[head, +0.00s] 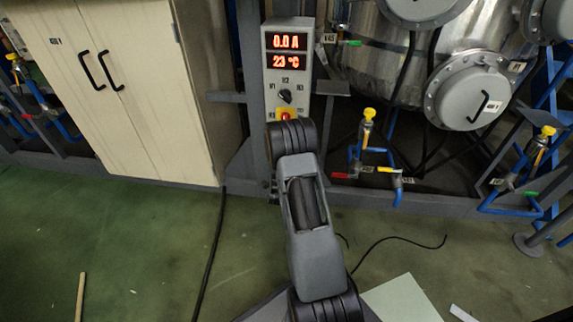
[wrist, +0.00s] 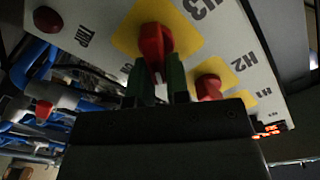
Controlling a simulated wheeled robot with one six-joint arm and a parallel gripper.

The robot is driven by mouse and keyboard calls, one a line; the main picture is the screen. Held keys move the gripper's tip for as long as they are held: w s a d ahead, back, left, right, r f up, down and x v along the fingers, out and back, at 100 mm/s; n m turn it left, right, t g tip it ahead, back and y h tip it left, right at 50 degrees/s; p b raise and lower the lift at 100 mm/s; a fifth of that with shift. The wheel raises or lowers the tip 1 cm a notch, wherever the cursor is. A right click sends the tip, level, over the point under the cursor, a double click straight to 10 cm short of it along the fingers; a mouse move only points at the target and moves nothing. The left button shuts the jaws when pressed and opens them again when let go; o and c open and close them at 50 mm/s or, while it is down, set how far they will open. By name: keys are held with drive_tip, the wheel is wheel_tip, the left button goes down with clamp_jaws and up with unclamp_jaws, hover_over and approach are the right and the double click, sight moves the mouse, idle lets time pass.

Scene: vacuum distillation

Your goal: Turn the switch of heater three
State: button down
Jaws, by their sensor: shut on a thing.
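The heater three switch is a red knob (wrist: 154,43) on a yellow plate (wrist: 123,40), with the label H3 beside it in the wrist view. My gripper (wrist: 158,84) has its dark green fingers on both sides of this knob and is shut on it. The knob's lower part is partly hidden between the fingers. The red H2 knob (wrist: 209,86) is just to the right, partly behind my gripper. In the head view my arm covers the lower part of the control box (head: 269,80), so the gripper and H3 are hidden there.
The box displays (head: 286,52) read 0.0 A and 23 °C, with a black selector (head: 285,96) below. One red and yellow switch (head: 284,114) shows above my arm. A cabinet (head: 120,90) stands left, a steel vessel (head: 385,60) and blue pipes right. Cables cross the floor.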

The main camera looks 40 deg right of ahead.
drive_tip(key=m+b, duration=0.2)
drive_tip(key=m, duration=0.1)
drive_tip(key=f+m+b, duration=0.1)
drive_tip(key=m+b, duration=0.1)
drive_tip(key=shift+s+d+m, duration=0.2)
drive_tip(key=shift+m, duration=0.2)
drive_tip(key=m, duration=0.4)
drive_tip(key=shift+d+f+m, duration=0.1)
drive_tip(key=shift+f+m, duration=0.15)
drive_tip(key=shift+m, duration=0.05)
drive_tip(key=shift+s+m, duration=0.1)
drive_tip(key=shift+m, duration=0.2)
drive_tip(key=c, duration=1.1)
unclamp_jaws()
drive_tip(key=p+v, duration=0.3)
drive_tip(key=v, duration=1.1)
